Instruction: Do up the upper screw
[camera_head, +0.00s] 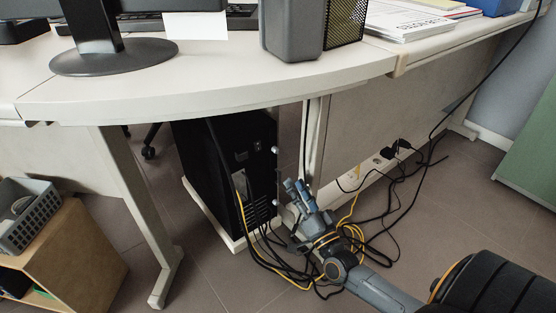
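The black computer tower (222,165) stands under the desk with its back panel facing me. The upper screw (275,150) is a small pale dot near the top of the panel's right edge. Another pale dot, a lower screw (276,202), sits further down the same edge. My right gripper (294,185) is just right of the tower, below the upper screw and apart from it in the picture. Its fingertips point up and lie close together; whether they are open or shut is too small to tell. My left gripper is out of view.
Black and yellow cables (352,233) hang from the tower and lie tangled around my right gripper. The desk top (220,88) overhangs the tower, with a desk leg (143,215) to the left. A wooden cabinet (75,255) stands at the far left.

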